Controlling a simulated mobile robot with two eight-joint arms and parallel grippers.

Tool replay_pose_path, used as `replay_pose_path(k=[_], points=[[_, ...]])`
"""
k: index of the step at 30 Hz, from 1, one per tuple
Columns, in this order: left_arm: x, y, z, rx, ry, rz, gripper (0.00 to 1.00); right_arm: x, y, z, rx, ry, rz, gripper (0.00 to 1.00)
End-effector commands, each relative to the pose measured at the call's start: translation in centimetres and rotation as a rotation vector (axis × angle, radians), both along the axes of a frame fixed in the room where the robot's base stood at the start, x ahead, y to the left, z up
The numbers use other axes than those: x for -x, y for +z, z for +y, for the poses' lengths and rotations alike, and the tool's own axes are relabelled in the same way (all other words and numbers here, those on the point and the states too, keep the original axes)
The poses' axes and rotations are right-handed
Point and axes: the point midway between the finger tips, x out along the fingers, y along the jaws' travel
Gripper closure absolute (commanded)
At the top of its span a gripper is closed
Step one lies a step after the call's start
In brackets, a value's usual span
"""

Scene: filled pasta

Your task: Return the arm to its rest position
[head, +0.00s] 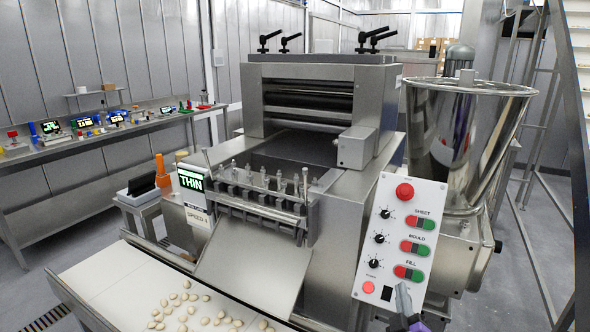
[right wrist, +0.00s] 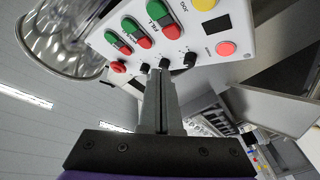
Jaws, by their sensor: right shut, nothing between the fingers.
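My right gripper (head: 402,287) is in front of the lower part of the white control panel (head: 393,275), near its bottom edge, below the FILL buttons. In the right wrist view its two grey fingers (right wrist: 160,72) are shut together with nothing between them. The panel (right wrist: 205,45) fills the upper part of that view, with its red and green buttons, black knobs and a yellow button. I cannot tell whether the fingertips touch the panel. My left gripper is not in view.
The steel pasta machine (head: 300,150) stands in the middle, with a steel hopper (head: 445,130) at right. A white belt (head: 110,285) at front left carries several pasta pieces. A bench (head: 100,140) with small items stands at left. A ladder frame stands at far right.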

Motion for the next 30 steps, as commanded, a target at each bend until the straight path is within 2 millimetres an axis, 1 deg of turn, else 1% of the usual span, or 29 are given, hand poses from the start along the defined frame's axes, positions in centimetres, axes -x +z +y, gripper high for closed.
replay_pose_path(k=[1,2,3,5,6,7,8,9,11,12,15,16,18,21,30], points=[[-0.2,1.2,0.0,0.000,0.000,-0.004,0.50,1.2,0.3,2.0,-0.079,0.061,0.067,1.00],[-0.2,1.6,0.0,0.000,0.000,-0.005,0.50,2.0,0.0,3.2,-0.138,0.094,0.119,1.00],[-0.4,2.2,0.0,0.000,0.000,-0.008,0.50,3.3,-0.6,4.7,-0.218,0.131,0.196,1.00],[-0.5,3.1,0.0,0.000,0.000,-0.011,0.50,5.7,-1.8,6.7,-0.336,0.160,0.319,1.00],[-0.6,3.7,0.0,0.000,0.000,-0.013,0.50,7.6,-2.7,7.8,-0.412,0.164,0.405,1.00],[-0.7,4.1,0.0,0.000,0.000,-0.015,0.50,9.1,-3.3,8.4,-0.466,0.156,0.469,1.00],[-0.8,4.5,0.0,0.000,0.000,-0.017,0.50,10.8,-4.0,9.0,-0.520,0.143,0.533,1.00],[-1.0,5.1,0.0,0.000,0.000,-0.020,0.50,12.9,-4.9,9.6,-0.584,0.114,0.612,1.00],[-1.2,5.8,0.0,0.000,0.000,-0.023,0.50,16.1,-6.0,10.0,-0.668,0.055,0.718,1.00],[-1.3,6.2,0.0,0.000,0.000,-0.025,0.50,18.1,-6.7,10.2,-0.713,0.010,0.779,1.00],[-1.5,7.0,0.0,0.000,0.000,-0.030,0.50,22.2,-7.9,10.1,-0.797,-0.103,0.889,1.00],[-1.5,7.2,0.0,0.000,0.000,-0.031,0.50,23.1,-8.1,10.1,-0.815,-0.133,0.912,1.00],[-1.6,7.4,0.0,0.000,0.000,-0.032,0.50,24.7,-8.6,9.9,-0.843,-0.188,0.948,1.00],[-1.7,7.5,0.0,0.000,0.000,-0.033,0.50,25.8,-8.9,9.8,-0.861,-0.227,0.971,1.00],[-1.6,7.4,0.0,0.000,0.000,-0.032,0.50,25.9,-9.1,9.8,-0.865,-0.232,0.974,1.00]])
